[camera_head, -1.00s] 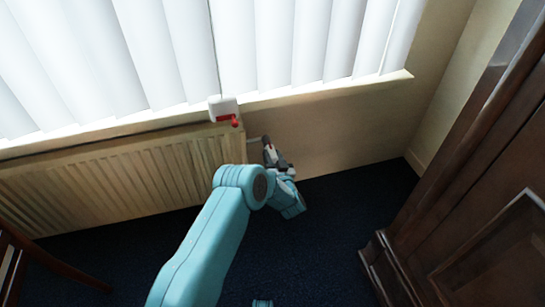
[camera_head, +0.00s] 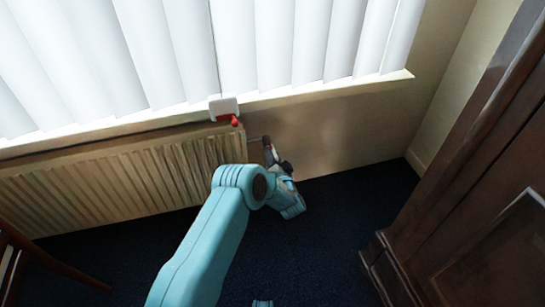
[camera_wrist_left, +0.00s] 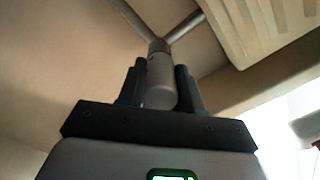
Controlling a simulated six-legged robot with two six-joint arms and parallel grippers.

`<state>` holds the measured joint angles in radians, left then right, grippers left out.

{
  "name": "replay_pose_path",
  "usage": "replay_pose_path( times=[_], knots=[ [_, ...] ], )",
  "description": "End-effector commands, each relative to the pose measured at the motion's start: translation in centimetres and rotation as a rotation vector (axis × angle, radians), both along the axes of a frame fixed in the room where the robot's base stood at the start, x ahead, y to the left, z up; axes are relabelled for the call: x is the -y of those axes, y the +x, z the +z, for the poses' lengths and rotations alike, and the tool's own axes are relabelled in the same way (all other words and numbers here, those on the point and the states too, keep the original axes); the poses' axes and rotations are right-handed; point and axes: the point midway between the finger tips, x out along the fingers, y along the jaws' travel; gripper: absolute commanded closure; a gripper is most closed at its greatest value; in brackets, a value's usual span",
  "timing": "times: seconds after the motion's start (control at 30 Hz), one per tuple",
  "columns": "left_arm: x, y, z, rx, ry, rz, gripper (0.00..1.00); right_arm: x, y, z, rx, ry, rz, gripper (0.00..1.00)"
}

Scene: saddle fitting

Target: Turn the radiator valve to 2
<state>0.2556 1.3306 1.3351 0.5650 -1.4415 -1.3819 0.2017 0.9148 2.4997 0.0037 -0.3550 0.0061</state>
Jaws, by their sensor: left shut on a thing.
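The radiator valve (camera_wrist_left: 160,80) is a grey rounded head on a pipe joint in the left wrist view. My left gripper (camera_wrist_left: 160,72) is shut on it, with one dark finger on each side. In the head view my left gripper (camera_head: 271,152) is at the right end of the cream radiator (camera_head: 110,180), low by the wall. There the fingers and my arm largely hide the valve, and I cannot make out its numbers in either view.
A white box with a red part (camera_head: 223,108) sits on the window sill (camera_head: 330,88) above the radiator. White vertical blinds (camera_head: 150,55) hang behind it. A dark wooden cabinet (camera_head: 470,200) stands at the right. Dark carpet (camera_head: 330,240) is clear between.

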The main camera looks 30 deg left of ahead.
Motion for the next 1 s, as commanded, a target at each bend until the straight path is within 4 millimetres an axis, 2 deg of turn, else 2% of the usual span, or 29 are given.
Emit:
replay_pose_path(
  times=[0.67, 0.7, 0.77, 1.0],
  knots=[
    [0.06, -0.17, -0.27, -0.056, 0.042, 0.002, 0.96, 0.0, 0.0, -0.02, 0.0, 0.0, 0.0, 0.57],
    [0.06, -0.17, -0.27, -0.056, 0.042, 0.002, 0.56, 0.0, 0.0, -0.02, 0.0, 0.0, 0.0, 0.57],
    [0.06, -0.16, -0.24, -0.055, 0.042, 0.002, 0.4, 0.0, 0.0, -0.02, 0.0, 0.0, 0.0, 0.57],
    [0.03, -0.09, -0.12, -0.053, 0.043, 0.001, 0.4, 0.0, 0.0, -0.01, 0.0, 0.0, 0.0, 0.57]
  ],
)
